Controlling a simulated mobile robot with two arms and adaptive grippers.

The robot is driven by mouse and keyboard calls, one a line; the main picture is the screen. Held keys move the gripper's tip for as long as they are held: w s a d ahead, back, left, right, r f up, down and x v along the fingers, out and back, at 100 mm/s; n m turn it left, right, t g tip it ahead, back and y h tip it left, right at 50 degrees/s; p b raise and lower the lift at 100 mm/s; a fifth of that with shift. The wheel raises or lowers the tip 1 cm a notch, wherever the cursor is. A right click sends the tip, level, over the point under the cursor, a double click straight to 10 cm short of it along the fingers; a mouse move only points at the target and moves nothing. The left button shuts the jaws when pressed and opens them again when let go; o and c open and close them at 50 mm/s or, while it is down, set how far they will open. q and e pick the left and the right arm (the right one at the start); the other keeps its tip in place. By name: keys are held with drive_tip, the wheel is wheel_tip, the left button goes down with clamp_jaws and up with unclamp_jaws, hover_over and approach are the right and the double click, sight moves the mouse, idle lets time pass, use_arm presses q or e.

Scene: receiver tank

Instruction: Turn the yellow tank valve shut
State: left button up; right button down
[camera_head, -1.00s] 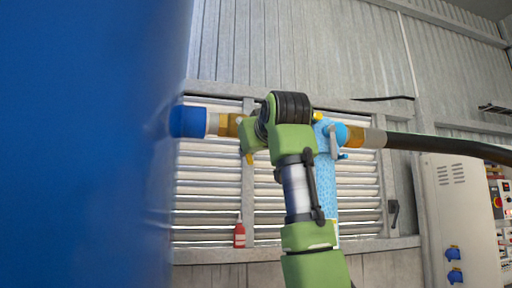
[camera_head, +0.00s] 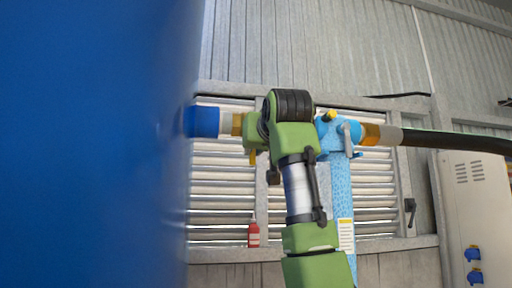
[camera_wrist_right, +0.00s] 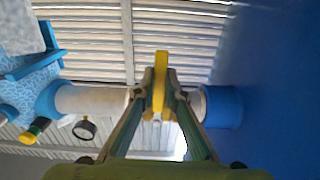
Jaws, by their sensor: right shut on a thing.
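The yellow valve handle (camera_wrist_right: 161,62) stands upright in the middle of the right wrist view, in front of a horizontal pipe. My right gripper (camera_wrist_right: 160,88) has its two fingers closed on the handle from both sides. In the head view only a small yellow piece of the handle (camera_head: 253,158) shows below the brass fitting (camera_head: 238,124), beside my green right arm. That arm hides the right fingertips and most of the valve there. The big blue tank (camera_head: 90,140) fills the left of the head view. My left gripper is in neither view.
A light-blue pump-like unit (camera_head: 342,190) stands just right of my arm, with a yellow knob (camera_head: 329,115) on top. A black hose (camera_head: 455,141) runs right from it. A small gauge (camera_wrist_right: 85,130) hangs near the pipe. A louvred wall and a red bottle (camera_head: 253,234) lie behind.

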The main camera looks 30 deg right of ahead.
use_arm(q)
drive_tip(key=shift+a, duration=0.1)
use_arm(e)
drive_tip(key=shift+s+r, duration=0.25)
drive_tip(key=shift+r, duration=0.25)
drive_tip(key=c, duration=2.1)
unclamp_jaws()
drive_tip(key=shift+a+t, duration=0.1)
drive_tip(key=shift+t, duration=0.2)
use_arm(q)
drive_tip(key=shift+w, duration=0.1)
use_arm(e)
drive_tip(key=v, duration=1.2)
drive_tip(key=shift+s+a+r, duration=0.1)
drive_tip(key=shift+s+a, duration=0.05)
drive_tip(key=shift+a, duration=0.05)
drive_tip(key=shift+a, duration=0.15)
